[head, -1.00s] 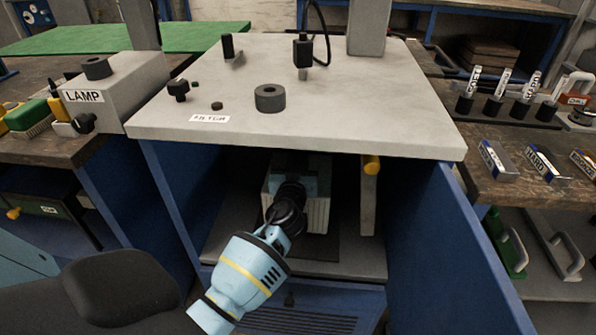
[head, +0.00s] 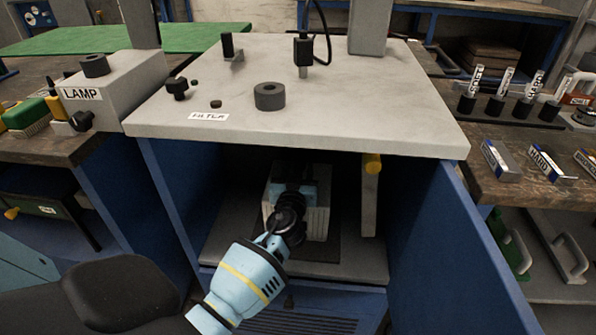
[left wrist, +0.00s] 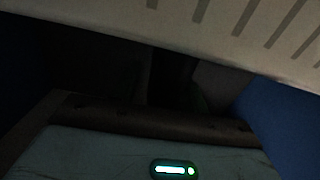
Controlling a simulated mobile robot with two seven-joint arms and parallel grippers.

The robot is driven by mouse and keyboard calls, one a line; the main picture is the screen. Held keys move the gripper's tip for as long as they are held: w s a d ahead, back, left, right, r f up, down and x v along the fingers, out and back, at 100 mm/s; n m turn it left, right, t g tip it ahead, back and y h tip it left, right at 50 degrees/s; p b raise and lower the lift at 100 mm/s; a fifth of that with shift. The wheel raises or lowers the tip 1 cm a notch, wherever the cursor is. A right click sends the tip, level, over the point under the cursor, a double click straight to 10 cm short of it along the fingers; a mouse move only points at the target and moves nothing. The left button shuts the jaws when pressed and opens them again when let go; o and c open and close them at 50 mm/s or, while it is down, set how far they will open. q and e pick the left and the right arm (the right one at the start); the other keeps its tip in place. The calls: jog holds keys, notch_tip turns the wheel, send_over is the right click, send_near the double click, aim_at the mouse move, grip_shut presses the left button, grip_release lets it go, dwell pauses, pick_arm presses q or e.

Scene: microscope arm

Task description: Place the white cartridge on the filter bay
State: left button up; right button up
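The white cartridge (head: 317,222), a pale box with ribbed sides, is inside the open bay under the worktop, near a dark mat (head: 322,255) on the bay floor. The filter bay's floor (head: 355,262) is pale, and a FILTER label (head: 208,117) is on the worktop above. My left gripper (head: 292,172) reaches into the bay from the front and overlaps the cartridge's top and left side. Its fingertips are dark and hard to make out. In the left wrist view a white ribbed surface, seemingly the cartridge (left wrist: 225,25), fills the top. My right gripper is not in view.
The worktop (head: 350,115) overhangs the bay, with blue side walls (head: 420,220) close on both sides. A LAMP box (head: 120,95) is at left; small boxes (head: 545,163) lie on the right bench.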

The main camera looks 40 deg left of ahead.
pick_arm(q)
jog(key=shift+s+d, duration=0.15)
jog(key=v, duration=1.1)
jog(key=shift+s+d, duration=0.2)
jog(key=shift+s, duration=0.05)
jog(key=s+d+f+m+g+h, duration=0.2)
jog(key=s+d+f+m+h, duration=0.15)
jog(key=s+f, duration=0.8)
jog(key=s+d+f+m+g+h, duration=0.1)
jog(key=s+d+f+g+h, duration=0.1)
jog(key=s, duration=0.8)
jog(key=s+d+f+m+g+h, duration=0.2)
jog(key=s+d+f, duration=0.3)
jog(key=s, duration=0.5)
jog(key=s+d+f+m+g+h, duration=0.2)
jog(key=s+f, duration=0.3)
jog(key=s, duration=0.5)
jog(key=shift+s+d+g+h, duration=0.35)
jog(key=shift+d+g+h, duration=0.15)
jog(key=shift+d+h, duration=0.3)
